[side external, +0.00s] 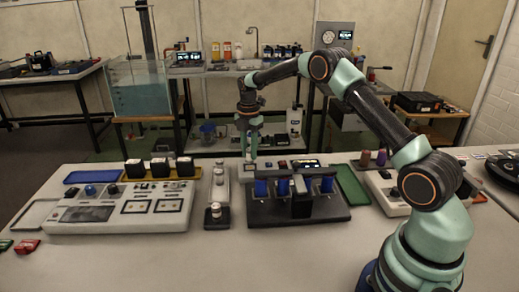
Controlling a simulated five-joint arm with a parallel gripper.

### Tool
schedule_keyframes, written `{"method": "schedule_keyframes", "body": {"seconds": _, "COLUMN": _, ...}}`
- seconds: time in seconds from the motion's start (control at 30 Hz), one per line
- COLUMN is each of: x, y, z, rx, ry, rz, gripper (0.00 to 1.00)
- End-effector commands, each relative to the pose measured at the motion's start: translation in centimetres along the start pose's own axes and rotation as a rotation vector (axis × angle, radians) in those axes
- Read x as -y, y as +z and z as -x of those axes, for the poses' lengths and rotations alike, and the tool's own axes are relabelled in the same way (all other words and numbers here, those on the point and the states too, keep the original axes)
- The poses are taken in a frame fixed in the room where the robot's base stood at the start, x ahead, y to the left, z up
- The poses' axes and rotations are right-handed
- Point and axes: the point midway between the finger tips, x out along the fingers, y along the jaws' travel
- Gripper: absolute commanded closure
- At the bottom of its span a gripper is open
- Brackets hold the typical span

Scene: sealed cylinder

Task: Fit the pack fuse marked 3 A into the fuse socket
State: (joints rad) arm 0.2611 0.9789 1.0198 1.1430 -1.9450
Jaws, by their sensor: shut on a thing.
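My gripper (250,154) points straight down over the far part of the table, behind and left of a black rack. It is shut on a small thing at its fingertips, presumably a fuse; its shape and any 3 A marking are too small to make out. The fingertips are at or just above a low pale unit (266,169) with a dark display; I cannot tell whether they touch. I cannot pick out the fuse socket with certainty.
The black rack (299,211) holds several blue cylinders. Left are a pale strip with a small post (215,214), a control panel (125,210) and a yellow tray (182,173) with black boxes. A green tray (351,186) lies right. The front table is mostly clear.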

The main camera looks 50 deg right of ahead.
Motion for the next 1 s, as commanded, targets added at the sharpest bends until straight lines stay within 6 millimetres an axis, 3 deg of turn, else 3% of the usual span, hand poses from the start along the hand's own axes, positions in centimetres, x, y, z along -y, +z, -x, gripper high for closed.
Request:
{"method": "schedule_keyframes", "body": {"seconds": 0.13, "x": 0.1, "y": 0.0, "z": -1.7, "rx": -0.001, "ry": -0.002, "rz": 0.000, "gripper": 1.00}}
{"method": "schedule_keyframes", "body": {"seconds": 0.6, "x": 0.0, "y": 0.0, "z": -2.3, "rx": 0.000, "ry": 0.001, "rz": 0.000, "gripper": 1.00}}
{"method": "schedule_keyframes", "body": {"seconds": 0.63, "x": 0.0, "y": 0.0, "z": -2.3, "rx": 0.000, "ry": 0.001, "rz": 0.000, "gripper": 0.66}}
{"method": "schedule_keyframes", "body": {"seconds": 0.7, "x": 0.0, "y": 0.0, "z": -2.3, "rx": 0.000, "ry": 0.001, "rz": 0.000, "gripper": 0.40}}
{"method": "schedule_keyframes", "body": {"seconds": 1.0, "x": 0.0, "y": 0.0, "z": -2.2, "rx": 0.000, "ry": 0.000, "rz": 0.000, "gripper": 0.40}}
